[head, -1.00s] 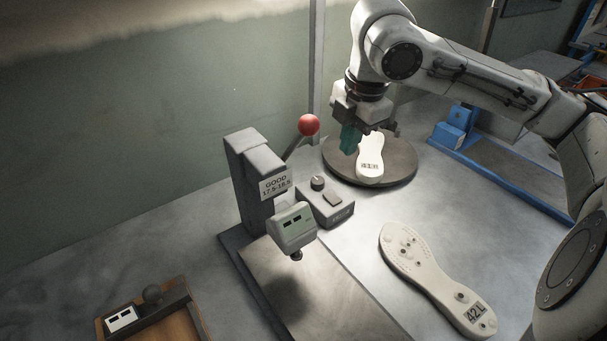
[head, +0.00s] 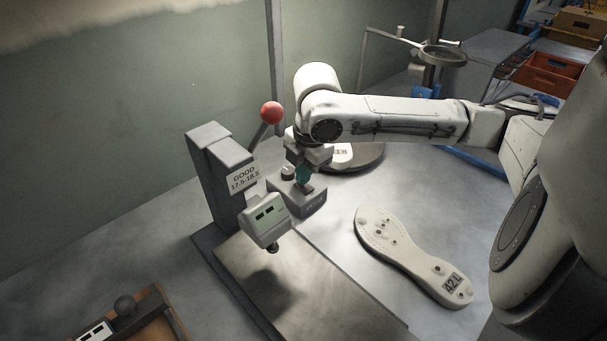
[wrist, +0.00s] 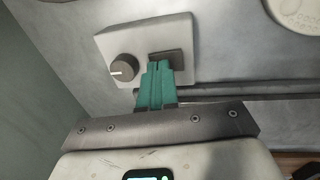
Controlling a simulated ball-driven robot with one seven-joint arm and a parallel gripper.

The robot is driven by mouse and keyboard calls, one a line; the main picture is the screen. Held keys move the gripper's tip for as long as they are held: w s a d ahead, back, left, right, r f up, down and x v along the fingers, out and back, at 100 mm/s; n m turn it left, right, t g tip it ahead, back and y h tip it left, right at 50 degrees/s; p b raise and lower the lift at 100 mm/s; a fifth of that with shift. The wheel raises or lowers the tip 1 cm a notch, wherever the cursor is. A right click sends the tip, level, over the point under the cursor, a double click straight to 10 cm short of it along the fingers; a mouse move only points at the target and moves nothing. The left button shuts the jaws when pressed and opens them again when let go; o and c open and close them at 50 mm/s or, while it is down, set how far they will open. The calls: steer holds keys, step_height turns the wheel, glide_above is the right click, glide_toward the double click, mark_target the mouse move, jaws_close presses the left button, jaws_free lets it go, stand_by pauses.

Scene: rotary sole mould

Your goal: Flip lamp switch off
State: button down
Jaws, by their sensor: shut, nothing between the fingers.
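The lamp's control box (head: 312,203) is a small grey box behind the gauge stand. In the wrist view it shows as a pale panel (wrist: 185,30) with a round knob (wrist: 124,69) at left and a dark rectangular rocker switch (wrist: 166,57) at right. My gripper (wrist: 158,66) is shut and empty, its green fingertips at the near edge of the switch. I cannot tell whether they touch it. In the head view my gripper (head: 303,182) is over the box and hides most of its top and the switch.
A white sole marked 42L (head: 405,250) lies at right. A turntable (head: 370,157) with another sole is behind my arm. A wooden tray (head: 165,318) lies front left.

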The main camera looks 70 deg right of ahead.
steer(key=shift+f, duration=0.35)
steer(key=shift+f, duration=0.1)
